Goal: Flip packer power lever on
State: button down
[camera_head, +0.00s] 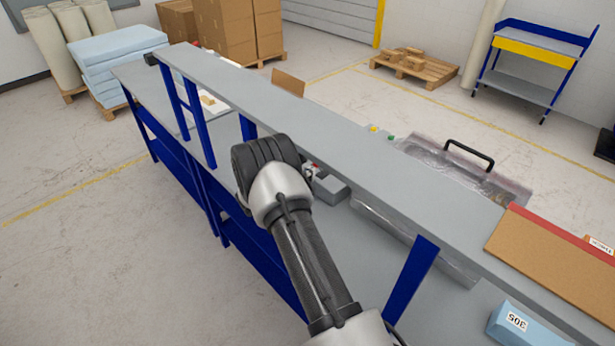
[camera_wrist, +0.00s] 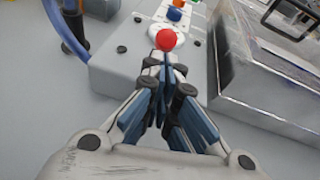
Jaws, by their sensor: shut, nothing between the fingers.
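My gripper (camera_wrist: 166,75) is shut and empty in the wrist view, its blue-grey fingers together. Its tips are right by a round red knob (camera_wrist: 166,39), which looks like the power lever's end. The knob is just beyond the tips in the picture; I cannot tell whether they touch. The lever's stem is hidden behind the fingers. The knob belongs to a light grey control box (camera_wrist: 120,65) with a blue knob (camera_wrist: 174,14) and an orange part behind it. In the head view the grey box (camera_head: 331,189) shows beside my arm, which hides most of the gripper.
The packer (camera_wrist: 270,75), with clear cover and metal side, stands close right of the box. A long grey shelf (camera_head: 340,125) runs above the bench. A blue hose (camera_wrist: 62,30) is at left.

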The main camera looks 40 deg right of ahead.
jog(key=shift+r, duration=0.15)
jog(key=shift+d+r+y, duration=0.2)
jog(key=shift+y, duration=0.1)
